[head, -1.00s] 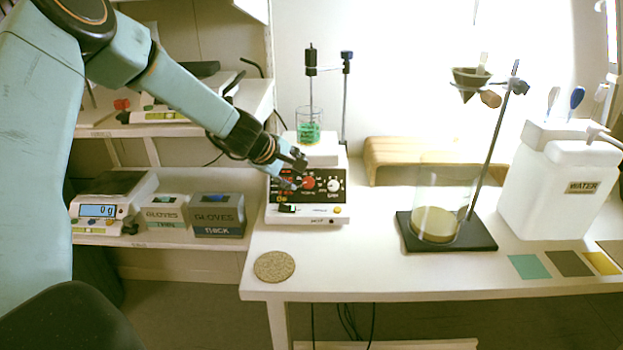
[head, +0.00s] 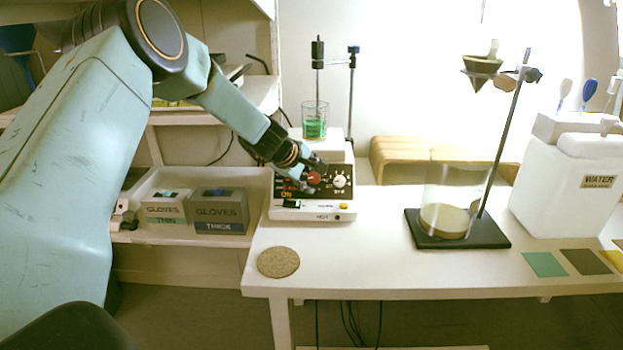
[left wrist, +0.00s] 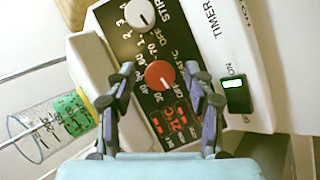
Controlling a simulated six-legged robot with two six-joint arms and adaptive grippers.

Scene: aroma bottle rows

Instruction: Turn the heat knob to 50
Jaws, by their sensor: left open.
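The heat knob is a round red knob (left wrist: 159,75) on the black panel of the hotplate stirrer (head: 311,213). It also shows in the head view (head: 314,178), partly behind my gripper. Numbers ring the knob; I cannot tell which one it points at. The red display (left wrist: 178,122) reads about 21 °C. My left gripper (left wrist: 160,72) is open, its fingertips on either side of the red knob; I cannot tell whether they touch it. In the head view my left gripper (head: 312,175) is at the panel. My right gripper is not in view.
A white stir knob (left wrist: 140,13) is beside the red one. A beaker with green liquid (head: 314,128) stands on the hotplate, with a stand rod behind. A cork mat (head: 278,262) lies in front. A glass cylinder (head: 455,185) and water container (head: 570,185) are to the right.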

